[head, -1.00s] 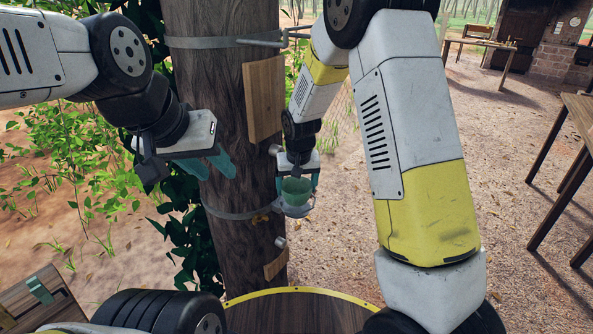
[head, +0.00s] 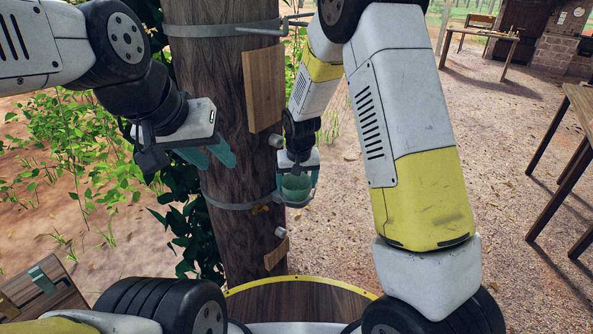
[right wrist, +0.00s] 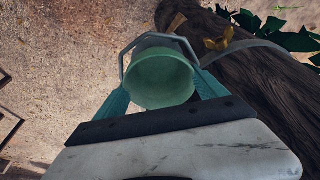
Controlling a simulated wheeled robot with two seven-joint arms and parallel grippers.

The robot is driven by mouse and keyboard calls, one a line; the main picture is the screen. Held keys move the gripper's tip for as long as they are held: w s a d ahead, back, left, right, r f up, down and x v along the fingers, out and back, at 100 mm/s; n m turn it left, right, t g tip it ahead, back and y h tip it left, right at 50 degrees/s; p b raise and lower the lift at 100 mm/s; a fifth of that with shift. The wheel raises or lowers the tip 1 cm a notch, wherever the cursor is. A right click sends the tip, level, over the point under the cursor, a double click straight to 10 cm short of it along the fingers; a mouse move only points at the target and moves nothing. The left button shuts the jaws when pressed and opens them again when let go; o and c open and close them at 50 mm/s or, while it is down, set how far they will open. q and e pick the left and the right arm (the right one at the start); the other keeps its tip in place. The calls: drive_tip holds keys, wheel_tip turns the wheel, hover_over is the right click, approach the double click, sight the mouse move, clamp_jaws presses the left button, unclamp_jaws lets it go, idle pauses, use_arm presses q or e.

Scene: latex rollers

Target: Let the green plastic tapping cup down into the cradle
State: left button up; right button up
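The green plastic tapping cup (head: 295,187) is upright beside the trunk, between the teal fingers of my right gripper (head: 297,180). In the right wrist view, the cup (right wrist: 162,80) looks empty, and the fingers (right wrist: 160,88) press on its two sides. The grey wire cradle (head: 299,204) sticks out from the trunk's metal band, around the cup's lower part. In the right wrist view the cradle's wire (right wrist: 124,48) shows around the cup's far side. Whether the cup's base rests on it is hidden. My left gripper (head: 208,155) is open and empty, left of the trunk.
The dark trunk (head: 228,120) carries a wooden board (head: 263,90), a small yellow piece (head: 262,209) by the band (head: 235,206) and a small lower board (head: 276,254). Leafy vines hang at its left. A wooden table (head: 575,150) stands far right.

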drive_tip(key=shift+o, duration=1)
drive_tip(key=shift+r, duration=0.25)
drive_tip(key=s+d+r+y, duration=0.1)
drive_tip(key=s+d+r, duration=0.35)
drive_tip(key=r, duration=0.45)
drive_tip(key=s+d+r, duration=0.3)
drive_tip(key=s+r, duration=0.2)
drive_tip(key=r, duration=0.4)
drive_tip(key=s+d+r+t, duration=0.1)
drive_tip(key=s+d+r, duration=0.1)
drive_tip(key=s, duration=0.3)
drive_tip(key=s+d+r+t, duration=0.1)
drive_tip(key=s+d+r, duration=0.1)
drive_tip(key=s, duration=0.4)
drive_tip(key=s+d+r+m+t, duration=0.1)
drive_tip(key=s+d+r, duration=0.1)
drive_tip(key=s, duration=0.4)
drive_tip(key=shift+d+r+y, duration=0.3)
drive_tip(key=shift+d+r, duration=0.05)
drive_tip(key=shift+r, duration=0.45)
